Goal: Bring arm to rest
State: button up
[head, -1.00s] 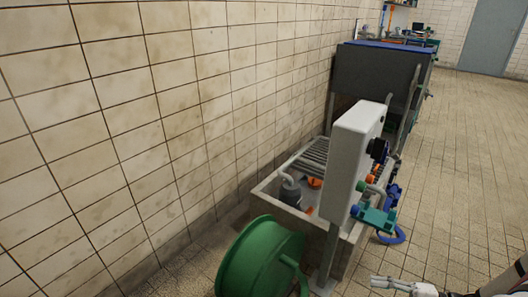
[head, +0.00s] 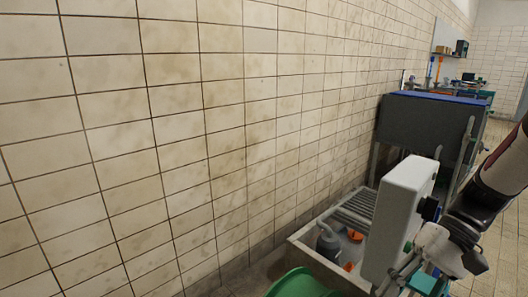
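My arm comes in from the right edge in the head view, with a dark red and white link and a black wrist. My gripper (head: 408,270) points down and left, beside the right side of a white box (head: 398,215). It overlaps the teal fitting (head: 426,284) in the picture; whether it touches the box or the fitting cannot be told. Its fingertips are small and partly lost against these parts, so its opening is unclear. No held object can be made out.
A concrete basin (head: 318,258) with a grey pump (head: 328,243) and orange parts stands against the tiled wall (head: 150,150). A green drum (head: 300,284) is at the bottom edge. A large dark tank (head: 425,130) stands behind. A workbench (head: 470,90) is farther back.

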jog(key=s+a+r+n+t+h, duration=0.2)
jog(key=s+a+r+h, duration=0.2)
jog(key=s, duration=0.4)
jog(key=s+a+r+n+t+h, duration=0.1)
jog(key=s+a+r+n+h, duration=0.1)
jog(key=s+a+r+h, duration=0.45)
notch_tip(320, 180, up, 25)
jog(key=s+d+t+y+p, duration=0.1)
jog(key=t+p, duration=0.3)
jog(key=p, duration=2.1)
jog(key=shift+s+d+y, duration=0.2)
jog(key=shift+d+y, duration=0.65)
